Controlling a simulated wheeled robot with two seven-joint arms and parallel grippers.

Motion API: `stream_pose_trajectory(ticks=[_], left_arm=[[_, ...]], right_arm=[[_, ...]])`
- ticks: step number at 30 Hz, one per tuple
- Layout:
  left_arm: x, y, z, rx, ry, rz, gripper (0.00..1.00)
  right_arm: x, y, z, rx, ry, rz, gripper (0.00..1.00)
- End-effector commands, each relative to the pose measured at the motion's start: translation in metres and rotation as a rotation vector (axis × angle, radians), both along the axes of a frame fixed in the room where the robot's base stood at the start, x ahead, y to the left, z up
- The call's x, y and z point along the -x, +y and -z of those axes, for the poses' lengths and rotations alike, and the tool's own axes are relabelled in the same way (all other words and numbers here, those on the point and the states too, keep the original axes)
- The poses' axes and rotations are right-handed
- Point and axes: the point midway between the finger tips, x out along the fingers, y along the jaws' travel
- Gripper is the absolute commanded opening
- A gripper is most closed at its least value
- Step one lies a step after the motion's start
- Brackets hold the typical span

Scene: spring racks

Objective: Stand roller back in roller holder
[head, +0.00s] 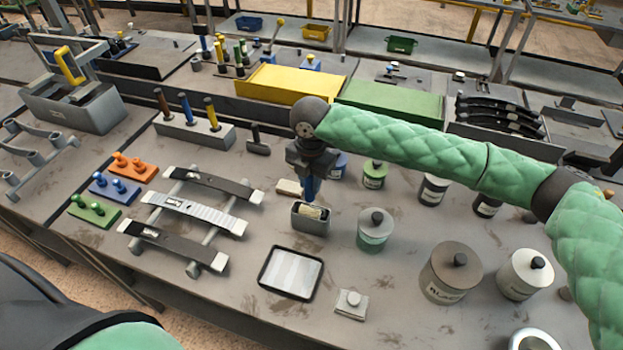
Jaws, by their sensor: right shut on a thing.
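My right gripper (310,172) points down near the middle of the table and is shut on the blue handle of the roller (309,188). The roller's pale head (313,211) shows at the mouth of the small grey roller holder (310,226), a box standing on the table. The handle looks roughly upright. I cannot tell how deep the head sits, or whether it touches the holder's floor. The gripper hides the top of the handle. My left gripper is not in view.
A black-rimmed tray (291,272) lies in front of the holder. A lidded jar (375,230) stands close to its right, and a pale block (289,187) lies just behind left. A rack with straps (190,220) is at left. Larger tins (450,272) stand at right.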

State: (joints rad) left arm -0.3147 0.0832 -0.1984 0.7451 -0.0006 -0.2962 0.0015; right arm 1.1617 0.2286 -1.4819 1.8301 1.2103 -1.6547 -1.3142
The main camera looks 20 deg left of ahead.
Motion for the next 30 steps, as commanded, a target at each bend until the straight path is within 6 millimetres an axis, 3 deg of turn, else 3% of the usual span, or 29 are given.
stream_pose_trajectory(ticks=[1,17,18,21,22,28,30], left_arm=[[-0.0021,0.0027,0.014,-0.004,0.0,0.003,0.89],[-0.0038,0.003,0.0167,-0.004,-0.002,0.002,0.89],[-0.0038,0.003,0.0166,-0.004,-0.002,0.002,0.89],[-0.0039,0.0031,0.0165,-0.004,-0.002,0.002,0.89],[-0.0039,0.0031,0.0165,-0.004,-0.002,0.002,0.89],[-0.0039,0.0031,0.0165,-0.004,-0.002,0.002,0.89],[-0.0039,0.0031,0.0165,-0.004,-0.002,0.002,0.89]], right_arm=[[0.0004,0.0001,0.0135,0.001,0.001,0.0,0.0],[0.0009,0.0001,0.0223,0.001,0.001,-0.001,0.0],[0.0009,0.0001,0.0225,0.001,0.001,-0.001,0.26],[0.0009,0.0001,0.0221,0.001,0.001,-0.001,0.46],[0.0008,0.0001,0.0221,0.001,0.001,-0.001,0.5],[0.0005,0.0002,0.0218,0.001,0.001,-0.001,0.5],[0.0004,0.0,0.0219,0.001,0.0,-0.001,0.64]])
